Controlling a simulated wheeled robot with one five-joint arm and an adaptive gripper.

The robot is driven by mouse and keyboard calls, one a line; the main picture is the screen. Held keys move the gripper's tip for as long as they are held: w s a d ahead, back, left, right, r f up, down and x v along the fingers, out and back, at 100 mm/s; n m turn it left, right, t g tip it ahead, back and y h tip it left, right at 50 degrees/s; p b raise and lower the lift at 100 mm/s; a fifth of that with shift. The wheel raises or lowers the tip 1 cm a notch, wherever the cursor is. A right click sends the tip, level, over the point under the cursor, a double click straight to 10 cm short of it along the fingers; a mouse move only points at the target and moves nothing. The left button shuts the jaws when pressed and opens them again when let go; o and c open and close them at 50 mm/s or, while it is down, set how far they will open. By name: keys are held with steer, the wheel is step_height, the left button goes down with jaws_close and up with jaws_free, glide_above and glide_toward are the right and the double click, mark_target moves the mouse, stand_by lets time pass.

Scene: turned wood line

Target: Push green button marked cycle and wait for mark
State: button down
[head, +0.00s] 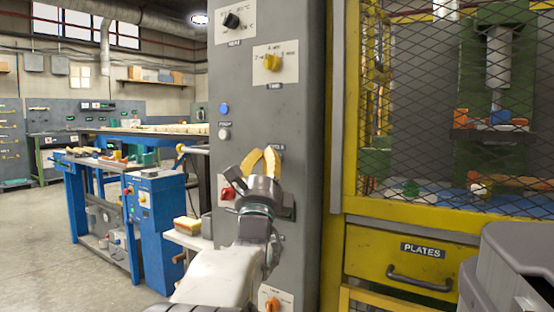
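A tall grey control panel (295,100) stands in front of me. My gripper (263,153) is in front of its middle, with yellow fingers pointing up and leaning toward each other. Their tips look close together, but I cannot tell whether they are shut or touch the panel. A partly covered label (279,147) shows just right of the fingertips; only its last letters are visible. No green button shows on the panel; the area below that label is hidden behind my gripper. No mark can be made out.
The panel also carries a black knob (232,20), a yellow knob (272,62), a blue button (224,108), a white button (224,134) and a red control (227,190). A yellow mesh cage (440,225) with a PLATES drawer (412,262) stands right. Open floor (40,245) lies left.

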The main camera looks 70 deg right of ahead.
steer(key=shift+s+d, duration=0.2)
steer(key=shift+d, duration=0.6)
stand_by(2.2)
steer(key=shift+a, duration=0.2)
steer(key=shift+w+a, duration=0.15)
steer(key=shift+a, duration=0.45)
stand_by(1.0)
